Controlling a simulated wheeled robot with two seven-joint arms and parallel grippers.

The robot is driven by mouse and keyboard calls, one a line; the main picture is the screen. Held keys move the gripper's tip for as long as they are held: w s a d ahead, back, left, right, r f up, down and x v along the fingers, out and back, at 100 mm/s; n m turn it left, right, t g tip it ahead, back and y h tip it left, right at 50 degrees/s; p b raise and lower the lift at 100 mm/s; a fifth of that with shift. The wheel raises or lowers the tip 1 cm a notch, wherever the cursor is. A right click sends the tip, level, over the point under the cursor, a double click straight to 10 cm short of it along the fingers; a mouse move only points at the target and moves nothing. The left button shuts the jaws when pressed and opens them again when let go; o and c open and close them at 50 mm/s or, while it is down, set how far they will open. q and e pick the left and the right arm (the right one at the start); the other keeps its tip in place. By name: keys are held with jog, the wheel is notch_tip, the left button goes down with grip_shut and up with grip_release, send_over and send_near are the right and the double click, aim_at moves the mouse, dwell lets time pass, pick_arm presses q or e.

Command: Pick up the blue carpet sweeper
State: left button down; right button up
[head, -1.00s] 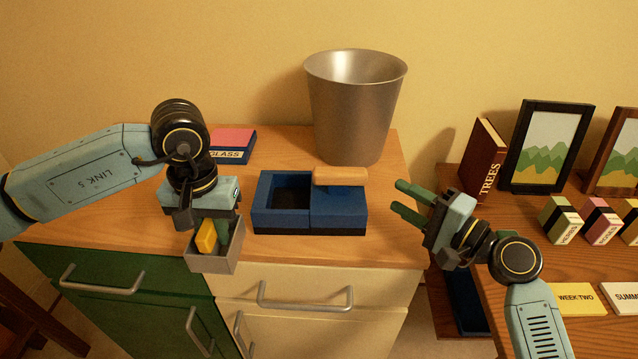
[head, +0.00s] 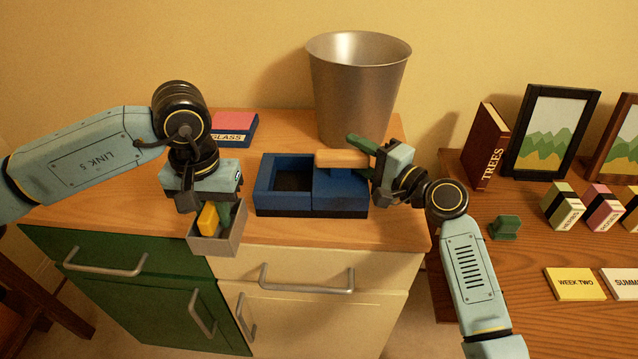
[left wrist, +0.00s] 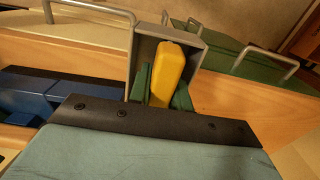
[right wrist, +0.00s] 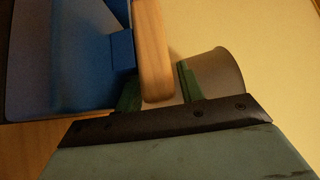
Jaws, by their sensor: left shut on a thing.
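The blue carpet sweeper (head: 340,190) sits on the wooden cabinet top, with an open box-like left part and a wooden handle (head: 342,159) over its right part. My right gripper (head: 366,160) is at the handle's right end, open, with its green fingers on either side of the handle. In the right wrist view the handle (right wrist: 152,45) lies between the fingers, with a gap to the right finger. My left gripper (head: 217,215) is shut on the yellow piece (head: 207,218) of a grey open box (head: 218,240), held by the cabinet's front edge.
A metal bin (head: 358,95) stands close behind the sweeper. A GLASS book (head: 233,128) lies at the back left. The right table holds a TREES book (head: 487,147), frames, labelled blocks, cards and a small green object (head: 504,228).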

aim_at(211, 203)
jog(key=shift+c, duration=0.5)
grip_shut()
jog(key=shift+r, duration=0.15)
